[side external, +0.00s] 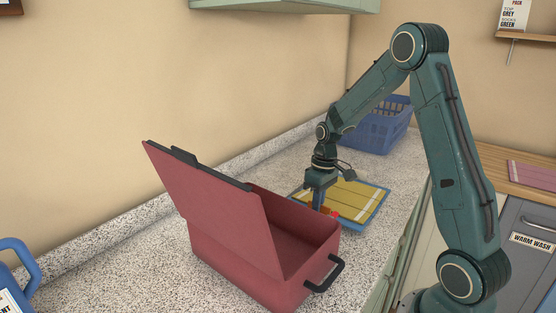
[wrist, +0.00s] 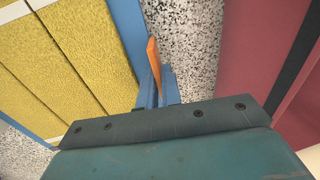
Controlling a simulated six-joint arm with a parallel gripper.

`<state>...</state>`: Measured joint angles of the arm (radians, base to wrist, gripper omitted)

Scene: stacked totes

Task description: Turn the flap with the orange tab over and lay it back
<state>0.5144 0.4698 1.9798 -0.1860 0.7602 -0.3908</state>
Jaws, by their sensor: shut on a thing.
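A yellow panel with dark lines across it (side external: 357,198) lies in a blue-edged frame (side external: 372,222) on the counter. The panel (wrist: 65,60) and the blue edge (wrist: 126,25) fill the left of the wrist view. My gripper (side external: 317,207) points down at the panel's near-left edge, beside the red tote. In the wrist view my blue fingers (wrist: 158,88) are shut on a thin orange tab (wrist: 153,55), which stands up between them. The fingertips are partly hidden by the tote in the side view. I cannot tell where the tab joins the flap.
A red tote (side external: 235,260) with its lid (side external: 215,205) tilted open and a black handle (side external: 327,275) stands close by, left of my gripper. A blue basket (side external: 380,130) is behind my arm. A blue jug (side external: 22,262) is at far left. Speckled counter (side external: 130,270) is free left of the tote.

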